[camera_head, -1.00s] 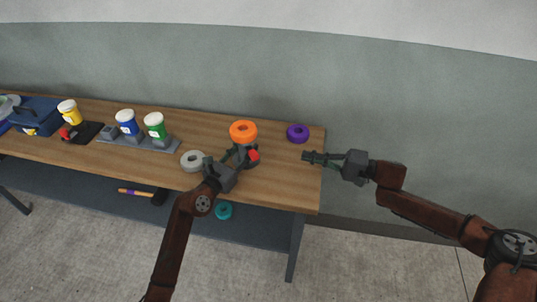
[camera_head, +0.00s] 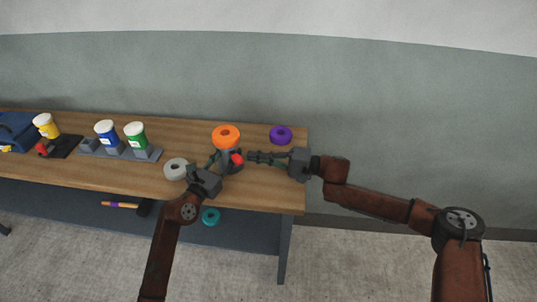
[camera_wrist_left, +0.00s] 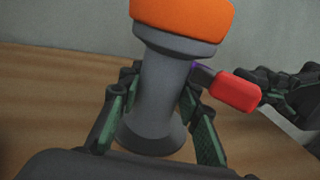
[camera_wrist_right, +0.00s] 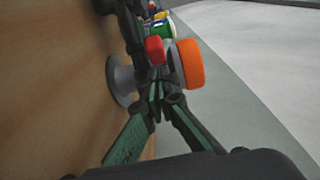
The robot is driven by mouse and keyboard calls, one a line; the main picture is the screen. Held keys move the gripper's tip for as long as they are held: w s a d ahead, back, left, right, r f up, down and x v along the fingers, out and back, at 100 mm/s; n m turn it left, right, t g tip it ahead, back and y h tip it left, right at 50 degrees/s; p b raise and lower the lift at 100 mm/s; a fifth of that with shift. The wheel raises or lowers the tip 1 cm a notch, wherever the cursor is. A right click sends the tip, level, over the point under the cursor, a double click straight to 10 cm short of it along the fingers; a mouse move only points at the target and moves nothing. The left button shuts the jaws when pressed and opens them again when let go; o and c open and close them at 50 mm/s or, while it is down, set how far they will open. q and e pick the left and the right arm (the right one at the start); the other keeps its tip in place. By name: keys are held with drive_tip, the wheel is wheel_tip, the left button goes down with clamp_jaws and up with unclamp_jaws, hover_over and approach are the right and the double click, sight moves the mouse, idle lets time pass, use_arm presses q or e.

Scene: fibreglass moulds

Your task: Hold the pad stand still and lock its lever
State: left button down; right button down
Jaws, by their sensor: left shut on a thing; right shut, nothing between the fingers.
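The pad stand (camera_wrist_left: 160,95) is a grey upright column with a flared foot and an orange pad (camera_head: 226,137) on top. Its lever has a red handle (camera_wrist_left: 236,91) that sticks out to the right in the left wrist view. My left gripper (camera_head: 221,160) is shut on the column, one finger on each side. My right gripper (camera_head: 250,156) is shut and empty, its tips close beside the red handle on the right. In the right wrist view the handle (camera_wrist_right: 155,49) shows just past the fingertips; I cannot tell whether they touch.
A purple ring (camera_head: 281,134) lies behind the right gripper and a light grey ring (camera_head: 176,169) left of the stand. Blue and green-labelled tubs (camera_head: 136,134) stand farther left. A teal ring (camera_head: 210,216) is below the tabletop. The table's right edge is near.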

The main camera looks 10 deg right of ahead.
drive_tip(key=shift+s+a, duration=0.2)
drive_tip(key=shift+a, duration=0.35)
